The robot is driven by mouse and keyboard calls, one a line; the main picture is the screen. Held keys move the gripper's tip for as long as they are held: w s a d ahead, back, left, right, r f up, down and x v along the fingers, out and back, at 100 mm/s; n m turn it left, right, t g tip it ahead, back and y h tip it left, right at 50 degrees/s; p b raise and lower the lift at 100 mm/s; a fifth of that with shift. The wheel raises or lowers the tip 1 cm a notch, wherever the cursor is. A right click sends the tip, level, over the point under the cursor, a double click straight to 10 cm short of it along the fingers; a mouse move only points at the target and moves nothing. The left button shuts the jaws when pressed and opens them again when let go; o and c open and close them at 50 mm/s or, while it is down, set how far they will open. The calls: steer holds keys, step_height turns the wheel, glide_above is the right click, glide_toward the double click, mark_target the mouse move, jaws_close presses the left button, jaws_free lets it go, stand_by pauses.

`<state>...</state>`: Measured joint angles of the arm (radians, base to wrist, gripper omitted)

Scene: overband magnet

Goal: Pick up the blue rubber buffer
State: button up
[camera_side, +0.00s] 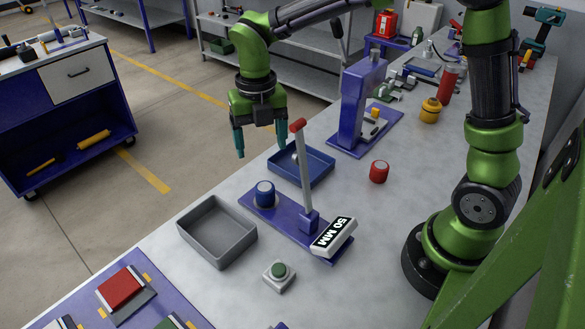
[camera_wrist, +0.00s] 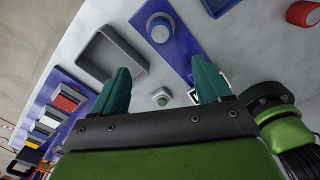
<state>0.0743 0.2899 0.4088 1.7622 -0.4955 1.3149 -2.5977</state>
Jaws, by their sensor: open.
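The blue rubber buffer (camera_side: 264,195) is a short blue cylinder with a pale top rim. It stands upright at the left end of a blue-violet base plate (camera_side: 284,227). It also shows near the top of the wrist view (camera_wrist: 160,28). My gripper (camera_side: 260,140) is open and empty, with teal fingers pointing down, above and behind the buffer and apart from it. In the wrist view the fingertips (camera_wrist: 161,66) are spread, with the buffer beyond them and no finger touching it.
On the same plate stand a red-topped lever (camera_side: 303,165) and a "50 MM" block (camera_side: 334,236). A grey tray (camera_side: 217,203) lies left of the buffer, a blue tray (camera_side: 320,160) behind it. A green button box (camera_side: 279,272) is in front. A red cylinder (camera_side: 379,172) stands to the right.

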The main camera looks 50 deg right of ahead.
mark_target(265, 189)
step_height(265, 189, down, 14)
steer(key=shift+d+f, duration=0.1)
steer(key=c, duration=1.2)
